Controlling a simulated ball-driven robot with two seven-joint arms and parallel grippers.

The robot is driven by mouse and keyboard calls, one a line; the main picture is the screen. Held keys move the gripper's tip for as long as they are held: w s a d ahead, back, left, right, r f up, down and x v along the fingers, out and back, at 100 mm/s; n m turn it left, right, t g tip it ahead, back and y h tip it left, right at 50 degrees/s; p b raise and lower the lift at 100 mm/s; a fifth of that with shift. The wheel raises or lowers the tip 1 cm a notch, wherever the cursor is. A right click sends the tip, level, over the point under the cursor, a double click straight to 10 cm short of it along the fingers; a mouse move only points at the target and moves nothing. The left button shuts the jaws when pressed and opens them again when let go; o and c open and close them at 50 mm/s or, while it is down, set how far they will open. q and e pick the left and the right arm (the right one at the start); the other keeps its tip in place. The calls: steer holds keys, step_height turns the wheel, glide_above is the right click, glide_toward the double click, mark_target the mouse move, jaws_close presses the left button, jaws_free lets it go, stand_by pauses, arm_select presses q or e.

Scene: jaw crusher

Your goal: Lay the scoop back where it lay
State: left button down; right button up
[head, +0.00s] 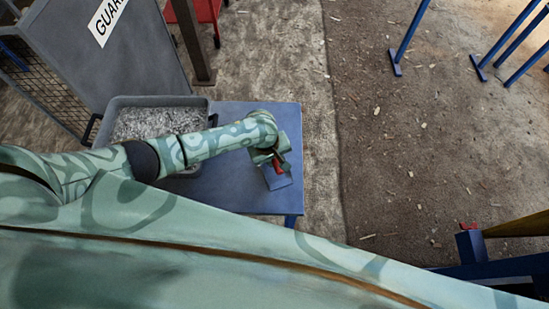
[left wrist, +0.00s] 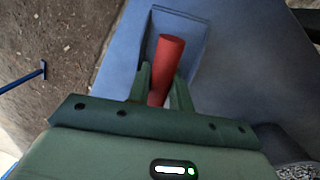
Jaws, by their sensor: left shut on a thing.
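The scoop has a red handle (left wrist: 168,60) and a blue-grey pan (left wrist: 190,25) in the left wrist view. In the head view its red handle (head: 278,167) shows just below my left gripper (head: 273,160). My left gripper (left wrist: 162,90) is shut on the red handle, with one finger on each side. The scoop is over the right part of the blue table (head: 240,198). I cannot tell whether the pan touches the tabletop. My right gripper is not in view.
A grey tub (head: 160,101) of grey chips stands at the table's left, partly behind my left arm. A grey panel with a guard sign (head: 107,18) rises behind it. Blue posts (head: 408,38) stand at the upper right. The ground right of the table is mostly free.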

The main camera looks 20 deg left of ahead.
arm_select(q)
steer(key=c, duration=1.3)
jaws_free()
steer(key=shift+f, duration=0.1)
steer(key=shift+o, duration=0.2)
step_height(320, 180, up, 12)
steer(key=s+a+p, duration=0.1)
steer(key=a+p, duration=0.1)
steer(key=p, duration=0.3)
steer(key=shift+s, duration=0.15)
steer(key=shift+s, duration=0.1)
